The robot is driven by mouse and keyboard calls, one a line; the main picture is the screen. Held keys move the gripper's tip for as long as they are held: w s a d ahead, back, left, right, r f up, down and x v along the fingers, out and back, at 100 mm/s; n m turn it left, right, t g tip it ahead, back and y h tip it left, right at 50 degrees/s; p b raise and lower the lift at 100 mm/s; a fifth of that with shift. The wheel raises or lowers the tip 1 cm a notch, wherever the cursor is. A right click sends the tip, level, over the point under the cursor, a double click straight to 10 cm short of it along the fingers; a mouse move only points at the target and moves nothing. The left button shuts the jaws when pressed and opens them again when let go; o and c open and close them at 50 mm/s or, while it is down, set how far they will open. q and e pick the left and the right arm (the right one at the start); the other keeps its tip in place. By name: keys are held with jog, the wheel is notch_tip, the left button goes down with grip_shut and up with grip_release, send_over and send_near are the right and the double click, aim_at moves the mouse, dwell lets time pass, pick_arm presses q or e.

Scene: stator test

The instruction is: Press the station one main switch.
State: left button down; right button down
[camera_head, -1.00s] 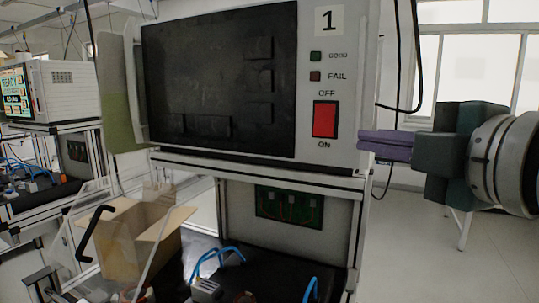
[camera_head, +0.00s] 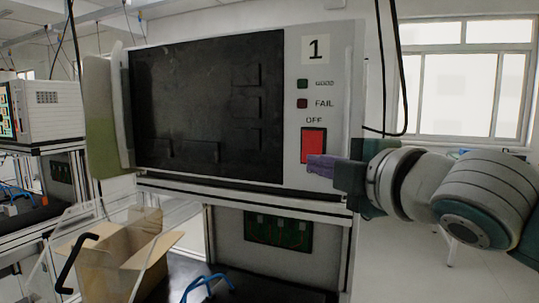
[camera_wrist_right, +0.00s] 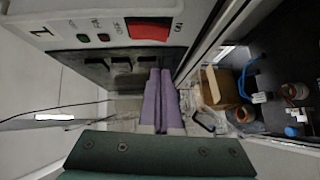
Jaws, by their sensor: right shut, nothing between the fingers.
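The station one main switch is a red rocker (camera_head: 314,145) on the white front panel below the label "OFF". The "ON" label beneath it is hidden behind my gripper. My right gripper (camera_head: 318,165) comes in from the right with its purple fingers shut and empty. In the head view the fingertips overlap the switch's lower edge; contact cannot be told. In the right wrist view the red switch (camera_wrist_right: 148,30) is at the top, and the closed purple fingers (camera_wrist_right: 160,95) end short of it in the picture. My left gripper is not in view.
The station (camera_head: 320,90) carries the number 1, GOOD and FAIL lamps and a large black panel (camera_head: 208,105). Below are an open cardboard box (camera_head: 115,260), a clear tilted panel and blue cables (camera_head: 207,285). Another station stands at the far left. A black cable hangs right of the station.

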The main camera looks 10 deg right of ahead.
aim_at(304, 158)
jog(key=shift+w+d+f+p, duration=0.15)
jog(key=shift+w+d, duration=0.15)
jog(key=shift+w, duration=0.65)
jog(key=shift+w+d+f+p, duration=0.1)
jog(key=shift+w+d+p, duration=0.15)
jog(key=shift+w, duration=0.65)
jog(key=shift+w+d+f+p, duration=0.1)
jog(key=shift+w+d, duration=0.25)
jog(key=shift+w, duration=0.6)
jog(key=shift+w+d+f+n+t+b, duration=0.2)
jog(key=shift+w+n+t+b, duration=0.1)
jog(key=shift+b, duration=0.65)
jog(key=shift+s, duration=0.1)
